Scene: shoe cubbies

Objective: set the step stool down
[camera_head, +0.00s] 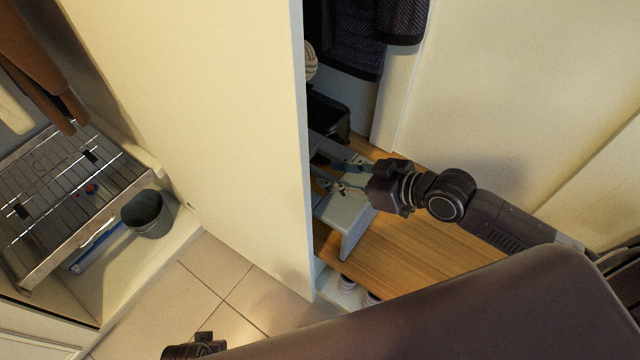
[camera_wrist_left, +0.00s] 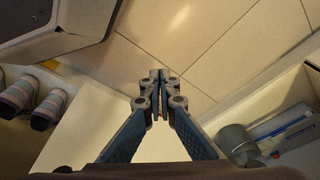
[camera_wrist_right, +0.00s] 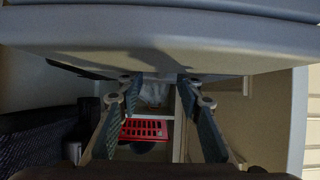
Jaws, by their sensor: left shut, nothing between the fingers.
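The grey step stool (camera_head: 346,218) is on the wooden board (camera_head: 415,255) inside the cupboard, partly hidden by the cream door panel and my right arm. My right gripper (camera_head: 335,175) is over the stool in the head view. In the right wrist view, the stool's pale grey underside or side (camera_wrist_right: 160,52) spans the top, with my right fingertips (camera_wrist_right: 160,82) spread apart against its lower edge in the picture. I cannot tell whether they touch it. My left gripper (camera_wrist_left: 160,75) is shut and empty above the tiled floor.
The tall cream door panel (camera_head: 205,100) stands left of the stool. Dark clothes (camera_head: 350,40) hang behind it. Shoes (camera_head: 347,283) sit under the board. A grey bucket (camera_head: 148,215) and wire rack (camera_head: 60,190) are at left. A red basket (camera_wrist_right: 143,130) shows beyond my right fingers.

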